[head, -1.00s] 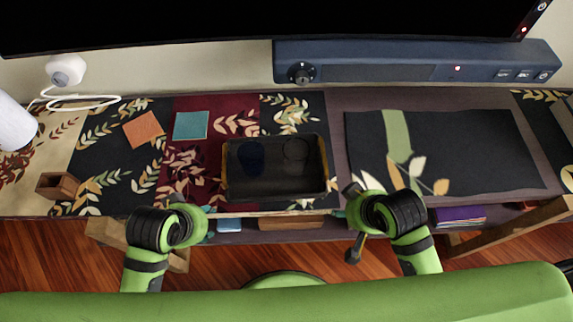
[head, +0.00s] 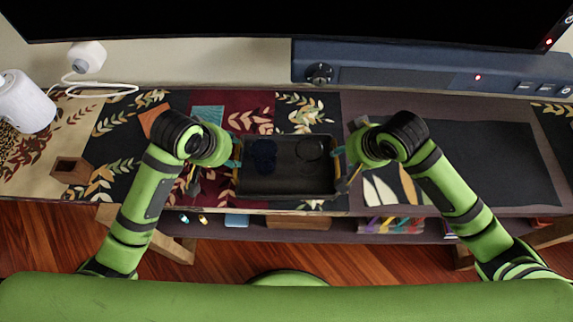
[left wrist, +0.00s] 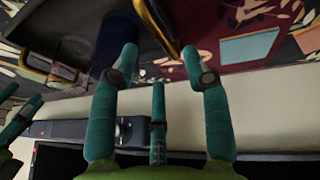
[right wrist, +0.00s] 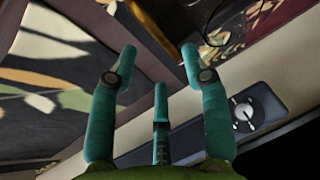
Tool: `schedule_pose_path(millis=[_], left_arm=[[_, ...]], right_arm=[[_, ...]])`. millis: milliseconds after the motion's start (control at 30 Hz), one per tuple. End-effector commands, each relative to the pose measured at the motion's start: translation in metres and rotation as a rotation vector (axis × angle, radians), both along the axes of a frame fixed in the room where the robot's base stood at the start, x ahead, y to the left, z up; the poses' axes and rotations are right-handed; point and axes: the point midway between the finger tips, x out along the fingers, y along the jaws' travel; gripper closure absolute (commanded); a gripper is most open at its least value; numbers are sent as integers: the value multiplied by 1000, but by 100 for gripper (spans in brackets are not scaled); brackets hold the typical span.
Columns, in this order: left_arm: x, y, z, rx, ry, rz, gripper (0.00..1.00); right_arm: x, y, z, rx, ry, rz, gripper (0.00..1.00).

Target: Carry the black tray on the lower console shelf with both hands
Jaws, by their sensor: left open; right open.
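The black tray (head: 286,183) sits on the console top, with a dark blue cup (head: 264,152) and a black round cup (head: 310,148) inside. My left gripper (head: 236,153) is open at the tray's left end. In the left wrist view, the tray's brass-coloured edge or handle (left wrist: 158,20) reaches between the open fingertips. My right gripper (head: 341,158) is open at the tray's right end. In the right wrist view, the tray's side (right wrist: 150,38) lies between or just beyond the fingertips; contact cannot be told.
A blue soundbar (head: 420,72) stands behind the tray below a dark screen. A wooden box (head: 72,170), white speaker (head: 25,102) and teal square (head: 207,115) lie left. A dark mat (head: 490,165) lies right. The lower shelf (head: 345,232) holds small items.

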Motion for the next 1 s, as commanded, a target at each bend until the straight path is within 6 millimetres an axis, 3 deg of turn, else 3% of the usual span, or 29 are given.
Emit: schedule_pose_path(millis=[167,600,967,1000], left_arm=[[3,-1,-8,1,2,1,53],[25,-11,-59,1,1,0,53],[27,-12,-64,0,-1,-1,53],[27,-12,-64,0,-1,-1,57]], right_arm=[[3,1,-8,-1,2,-1,53],[25,13,-58,0,0,1,53],[27,14,-64,-1,-2,1,53],[27,14,-64,-1,-2,1,57]])
